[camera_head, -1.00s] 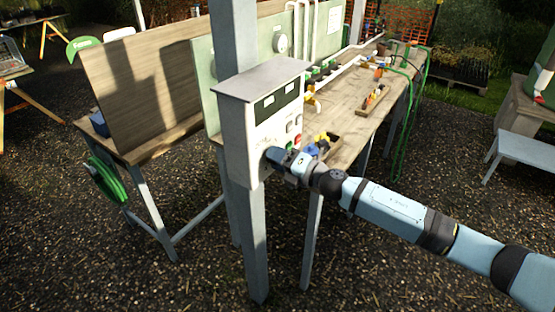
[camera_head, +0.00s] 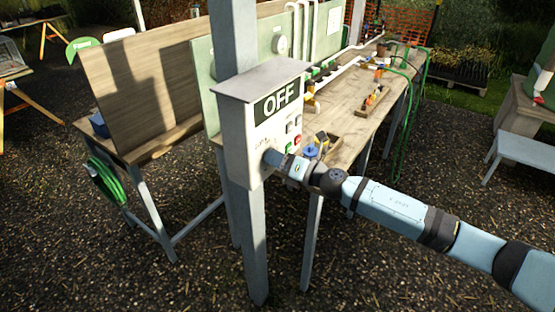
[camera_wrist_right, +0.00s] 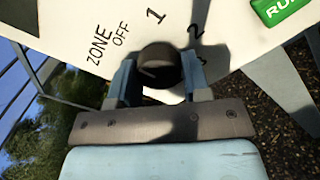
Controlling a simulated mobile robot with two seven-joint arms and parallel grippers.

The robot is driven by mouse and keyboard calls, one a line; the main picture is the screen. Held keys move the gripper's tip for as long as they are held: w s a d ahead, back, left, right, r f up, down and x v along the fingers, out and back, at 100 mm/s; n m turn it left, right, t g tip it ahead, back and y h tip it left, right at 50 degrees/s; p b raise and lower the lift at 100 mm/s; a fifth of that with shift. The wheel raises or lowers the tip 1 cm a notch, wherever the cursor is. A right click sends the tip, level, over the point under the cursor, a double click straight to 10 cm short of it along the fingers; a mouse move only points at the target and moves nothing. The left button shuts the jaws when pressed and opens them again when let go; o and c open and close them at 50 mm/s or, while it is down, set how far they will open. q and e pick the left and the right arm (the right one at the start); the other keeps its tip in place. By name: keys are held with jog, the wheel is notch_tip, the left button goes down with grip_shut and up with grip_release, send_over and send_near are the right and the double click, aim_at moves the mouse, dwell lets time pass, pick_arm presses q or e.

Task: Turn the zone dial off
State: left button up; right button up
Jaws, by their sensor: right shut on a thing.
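The grey control box (camera_head: 234,150) is fixed to a post, and its display (camera_head: 278,103) reads "OFF". The dark round zone dial (camera_wrist_right: 160,62) shows in the right wrist view, with "ZONE", "OFF", "1" and "2" printed around it. My right gripper (camera_wrist_right: 159,80) is shut on the dial, one finger on each side. In the head view the same gripper (camera_head: 272,157) is at the lower front of the box and hides the dial. I cannot clearly tell which mark the dial points to. My left gripper is not in view.
A green "RUN" button (camera_wrist_right: 277,8) is beside the dial, and a red button (camera_head: 297,141) is on the box front. Behind the box is a wooden bench (camera_head: 345,115) with pipes and fittings. A green hose coil (camera_head: 105,183) hangs at the left.

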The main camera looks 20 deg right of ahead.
jog(key=o, duration=0.9)
jog(key=b+v, duration=0.4)
jog(key=v, duration=0.9)
jog(key=shift+s+d, duration=0.25)
jog(key=shift+s, duration=0.1)
